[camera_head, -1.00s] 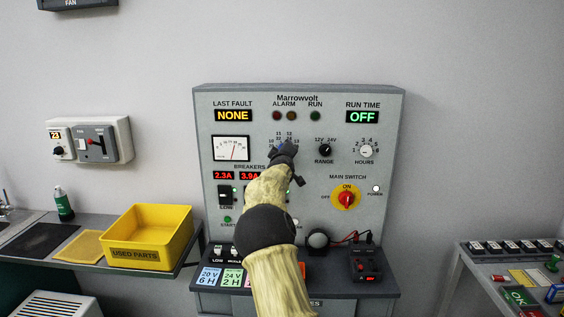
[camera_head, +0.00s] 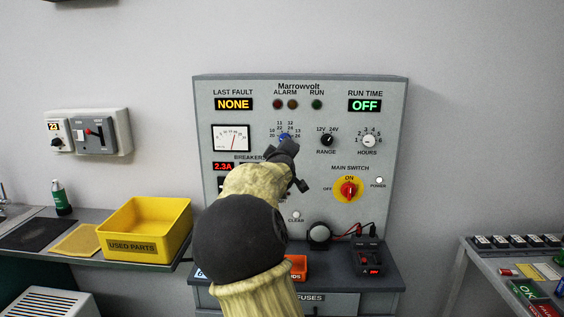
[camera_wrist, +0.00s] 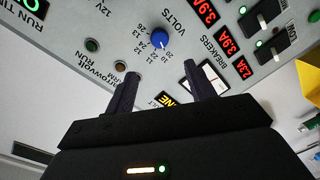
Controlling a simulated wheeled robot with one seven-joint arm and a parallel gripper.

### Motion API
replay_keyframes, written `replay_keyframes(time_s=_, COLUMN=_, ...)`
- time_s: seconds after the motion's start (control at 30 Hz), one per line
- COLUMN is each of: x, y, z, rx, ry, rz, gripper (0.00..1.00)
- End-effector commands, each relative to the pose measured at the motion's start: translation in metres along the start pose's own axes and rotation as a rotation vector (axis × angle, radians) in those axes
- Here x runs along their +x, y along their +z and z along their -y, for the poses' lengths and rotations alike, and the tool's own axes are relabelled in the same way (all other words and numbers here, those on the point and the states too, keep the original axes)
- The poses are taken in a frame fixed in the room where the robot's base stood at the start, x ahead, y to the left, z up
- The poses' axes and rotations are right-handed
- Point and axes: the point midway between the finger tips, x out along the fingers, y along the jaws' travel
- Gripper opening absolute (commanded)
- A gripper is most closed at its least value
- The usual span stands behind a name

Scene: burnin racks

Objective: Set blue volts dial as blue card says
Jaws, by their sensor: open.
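The blue volts dial (camera_head: 284,137) is on the upper middle of the grey Marrowvolt panel (camera_head: 388,215). It also shows in the wrist view (camera_wrist: 160,39), upside down, with a small white mark that seems to face the 10/20 label. My gripper (camera_head: 287,150) is just below the dial in the head view, partly over it. In the wrist view, its two dark fingers (camera_wrist: 160,80) are apart with nothing between them, and the dial lies beyond their tips, apart from them. The blue card (camera_head: 200,273) is nearly all hidden by my arm; a second earlier it read 20 V 6 H.
The range knob (camera_head: 327,140) and hours knob (camera_head: 369,141) are right of the dial. The main switch (camera_head: 348,189) is lower right. A meter (camera_head: 231,138) is left. A yellow used-parts bin (camera_head: 146,247) stands on the left bench.

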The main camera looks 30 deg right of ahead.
Motion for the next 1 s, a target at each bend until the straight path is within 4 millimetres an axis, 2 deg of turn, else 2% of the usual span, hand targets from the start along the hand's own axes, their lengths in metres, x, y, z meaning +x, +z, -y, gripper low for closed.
replay_keyframes(time_s=0.1, x=-0.016, y=-0.001, z=0.002, rx=0.001, ry=-0.002, rz=-0.003, gripper=0.55)
replay_keyframes(time_s=0.33, x=-0.033, y=0.000, z=0.001, rx=0.002, ry=-0.001, rz=-0.001, gripper=0.55)
replay_keyframes(time_s=0.9, x=-0.035, y=0.001, z=0.000, rx=0.001, ry=-0.001, rz=0.001, gripper=0.55)
replay_keyframes(time_s=1.0, x=-0.036, y=0.007, z=0.006, rx=0.023, ry=-0.026, rz=0.019, gripper=0.55)
